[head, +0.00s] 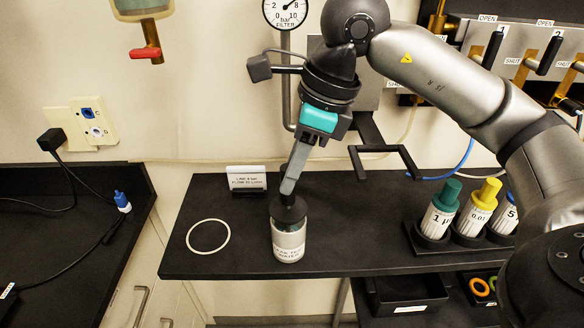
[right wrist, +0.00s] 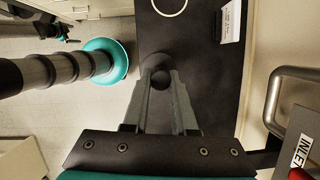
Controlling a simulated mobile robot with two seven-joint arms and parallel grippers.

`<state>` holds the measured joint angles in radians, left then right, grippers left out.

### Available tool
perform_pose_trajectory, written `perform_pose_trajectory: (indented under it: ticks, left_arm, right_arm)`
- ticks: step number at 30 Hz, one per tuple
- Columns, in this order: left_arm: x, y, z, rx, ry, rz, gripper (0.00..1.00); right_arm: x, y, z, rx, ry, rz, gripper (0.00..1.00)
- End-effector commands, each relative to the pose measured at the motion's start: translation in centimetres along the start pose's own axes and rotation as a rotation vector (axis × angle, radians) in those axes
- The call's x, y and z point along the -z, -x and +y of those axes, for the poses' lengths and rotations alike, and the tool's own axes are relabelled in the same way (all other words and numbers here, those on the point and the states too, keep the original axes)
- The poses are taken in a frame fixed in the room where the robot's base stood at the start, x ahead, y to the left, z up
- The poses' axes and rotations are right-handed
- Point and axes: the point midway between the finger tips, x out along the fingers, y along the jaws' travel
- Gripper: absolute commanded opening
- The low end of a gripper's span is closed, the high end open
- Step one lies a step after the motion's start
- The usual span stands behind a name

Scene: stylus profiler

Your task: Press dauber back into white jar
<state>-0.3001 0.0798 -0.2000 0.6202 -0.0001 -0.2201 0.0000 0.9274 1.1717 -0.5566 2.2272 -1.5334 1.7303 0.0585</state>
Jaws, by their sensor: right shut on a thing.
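The white jar (head: 289,243) is a pale bottle with a printed label, partly reading WATER, standing upright near the front edge of the black bench. The black dauber cap (head: 288,211) is at the mouth of the jar, with no clear gap visible between them. Whether it is fully seated I cannot tell. My right gripper (head: 287,187) comes down from above, slightly tilted, and is shut on the top of the dauber. In the right wrist view the fingers meet over the dark round dauber (right wrist: 160,76); the jar is hidden below. My left gripper is not clearly seen.
A white ring (head: 208,236) lies left of the jar. A small sign (head: 246,178) stands behind it. Labelled bottles with green (head: 447,194), yellow (head: 486,193) and blue caps stand in a rack at right. The bench between jar and rack is clear.

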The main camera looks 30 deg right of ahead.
Motion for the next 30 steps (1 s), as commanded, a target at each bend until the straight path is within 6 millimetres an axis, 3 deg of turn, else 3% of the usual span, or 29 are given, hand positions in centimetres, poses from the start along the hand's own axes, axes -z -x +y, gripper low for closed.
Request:
perform_pose_trajectory:
  ticks: [30]
  left_arm:
    - [-0.2, -2.2, 0.0, 0.000, 0.000, 0.000, 1.00]
  right_arm:
    - [0.7, -2.3, 0.0, 0.000, 0.000, 0.001, 0.00]
